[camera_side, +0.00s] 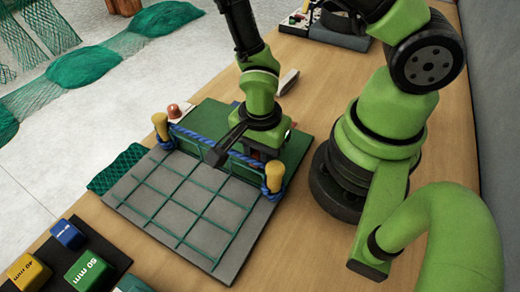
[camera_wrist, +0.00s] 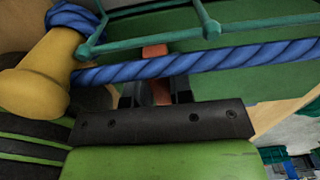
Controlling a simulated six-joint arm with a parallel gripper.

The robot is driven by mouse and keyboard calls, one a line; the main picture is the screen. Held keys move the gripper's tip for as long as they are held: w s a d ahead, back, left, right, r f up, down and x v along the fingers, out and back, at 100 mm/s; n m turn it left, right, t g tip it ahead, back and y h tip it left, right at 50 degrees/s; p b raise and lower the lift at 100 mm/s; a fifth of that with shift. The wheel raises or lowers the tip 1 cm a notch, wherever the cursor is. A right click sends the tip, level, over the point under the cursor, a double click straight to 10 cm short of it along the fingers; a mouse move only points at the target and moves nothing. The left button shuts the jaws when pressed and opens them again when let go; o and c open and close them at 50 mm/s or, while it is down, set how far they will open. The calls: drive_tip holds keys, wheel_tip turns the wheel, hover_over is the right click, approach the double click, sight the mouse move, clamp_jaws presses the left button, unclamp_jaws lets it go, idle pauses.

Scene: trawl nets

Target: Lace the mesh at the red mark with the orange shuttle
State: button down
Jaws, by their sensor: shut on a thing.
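In the wrist view my gripper (camera_wrist: 157,91) is shut on the orange shuttle (camera_wrist: 155,51). The shuttle's far end shows beyond the blue rope (camera_wrist: 220,60); the rope crosses in front of its middle. I cannot tell whether the shuttle passes through a mesh. In the side view the rope runs between two yellow posts (camera_side: 161,127) and (camera_side: 274,177), and the green mesh (camera_side: 185,195) spreads from it over a grey board. My wrist hangs over the rope's right half, and my fingers are mostly hidden there. I cannot make out the red mark clearly.
A green plate (camera_side: 212,118) lies behind the rope. A red-topped object (camera_side: 173,111) stands near the left post. Coloured gauge blocks (camera_side: 88,270), one marked 50 mm, sit in a dark tray at front left. Bare wooden table lies to the right of the board.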

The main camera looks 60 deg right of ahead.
drive_tip(key=shift+f, duration=0.15)
drive_tip(key=c, duration=0.9)
unclamp_jaws()
drive_tip(key=shift+c, duration=0.2)
wheel_tip(320, 180, up, 10)
drive_tip(key=shift+f, duration=0.1)
